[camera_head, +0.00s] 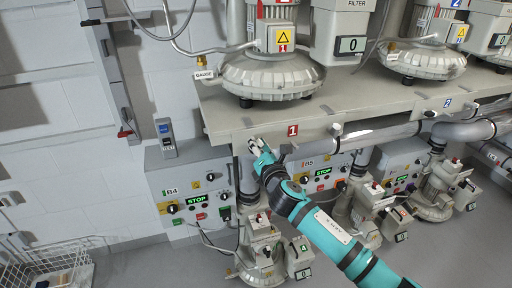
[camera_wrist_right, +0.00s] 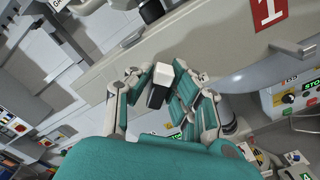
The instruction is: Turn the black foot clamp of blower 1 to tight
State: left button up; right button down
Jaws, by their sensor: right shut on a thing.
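Blower 1 (camera_head: 268,74) stands on the beige bench (camera_head: 225,110), above the red 1 plate (camera_head: 292,130). My right gripper (camera_head: 259,146) is at the front face of the bench, left of that plate. In the right wrist view my right gripper (camera_wrist_right: 165,88) is shut around a small black handle with a pale end (camera_wrist_right: 157,95), at the bench edge. This looks like the black foot clamp. Its far side is hidden by the fingers, and I cannot read its setting. My left gripper is not in view.
A pale lever (camera_head: 336,129) sticks out of the bench front, right of the 1 plate. Grey pipes run below the bench. Control box B4 (camera_head: 163,187) is on the wall at left, with pumps (camera_head: 262,250) below. A wire basket (camera_head: 50,268) stands at lower left.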

jog(key=m, duration=0.4)
jog(key=shift+d+f+m+b, duration=0.1)
jog(key=shift+f+m+b, duration=0.2)
jog(key=shift+b, duration=0.1)
jog(key=shift+f+m+b, duration=0.2)
jog(key=shift+m+b, duration=0.1)
jog(key=shift+m, duration=1.6)
jog(key=c, duration=1.3)
grip_release()
jog(key=v, duration=1.2)
jog(key=shift+r, duration=0.1)
jog(key=shift+w, duration=0.1)
